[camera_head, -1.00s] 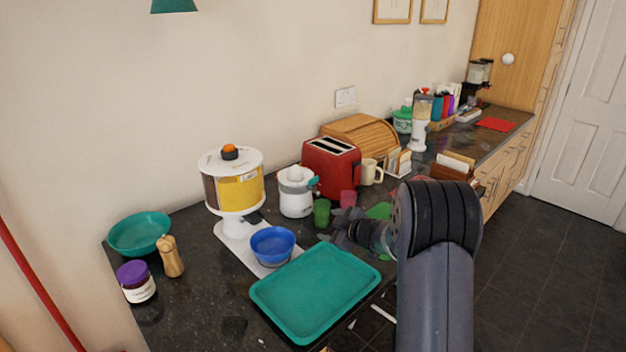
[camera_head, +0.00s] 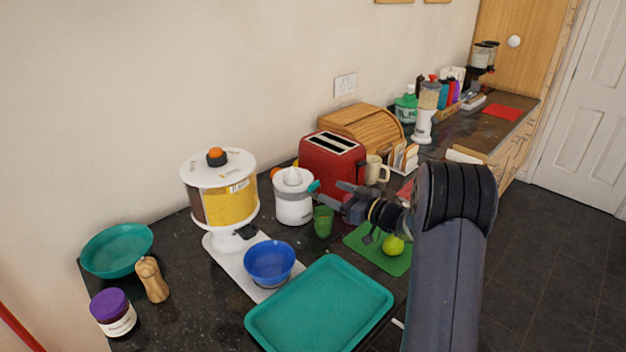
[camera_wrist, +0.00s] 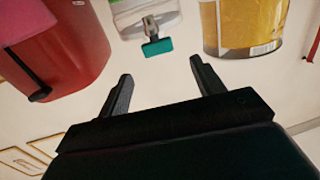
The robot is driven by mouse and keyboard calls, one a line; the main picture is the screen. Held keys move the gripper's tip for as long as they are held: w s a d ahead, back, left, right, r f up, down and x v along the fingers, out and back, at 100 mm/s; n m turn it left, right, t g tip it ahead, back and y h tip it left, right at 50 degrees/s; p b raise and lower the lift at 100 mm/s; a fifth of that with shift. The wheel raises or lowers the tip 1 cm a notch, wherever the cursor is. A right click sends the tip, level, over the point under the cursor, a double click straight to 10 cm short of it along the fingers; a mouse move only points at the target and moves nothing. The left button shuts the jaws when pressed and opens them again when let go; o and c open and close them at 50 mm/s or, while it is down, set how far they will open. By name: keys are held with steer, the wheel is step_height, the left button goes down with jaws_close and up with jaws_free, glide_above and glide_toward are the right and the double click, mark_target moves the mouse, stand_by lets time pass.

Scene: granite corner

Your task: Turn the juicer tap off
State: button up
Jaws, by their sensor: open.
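The white juicer (camera_head: 293,198) stands on the dark worktop between the cereal dispenser and the red toaster. Its teal tap (camera_head: 313,187) sticks out on the right side, towards my gripper. In the wrist view, which is upside down, the tap (camera_wrist: 157,47) shows as a teal handle on a grey stem below the pale juicer body (camera_wrist: 145,12). My gripper (camera_head: 328,192) is open and empty, at about the tap's height. In the wrist view, the tap lies ahead between the lines of my two fingers (camera_wrist: 161,68). I see no contact.
The red toaster (camera_head: 332,165) stands close behind my gripper. A green cup (camera_head: 323,221) stands below it. A yellow-filled dispenser (camera_head: 225,200), blue bowl (camera_head: 269,262), teal tray (camera_head: 320,305) and green board (camera_head: 365,248) with a lime (camera_head: 393,245) surround the area.

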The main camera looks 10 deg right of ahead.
mark_target(315, 184)
steer(key=p+x, duration=0.1)
steer(key=x, duration=0.7)
steer(key=shift+p, duration=0.4)
steer(key=shift+c, duration=0.2)
steer(key=c, duration=0.9)
steer(key=shift+f+m+t+h+b, duration=0.15)
steer(key=shift+m+t+h+b, duration=0.2)
steer(key=shift+b, duration=0.4)
steer(key=shift+c, duration=0.2)
steer(key=shift+m+t+h+b, duration=0.25)
steer(key=shift+m+h+b, duration=0.1)
steer(key=shift+h, duration=0.2)
steer(key=o, duration=1)
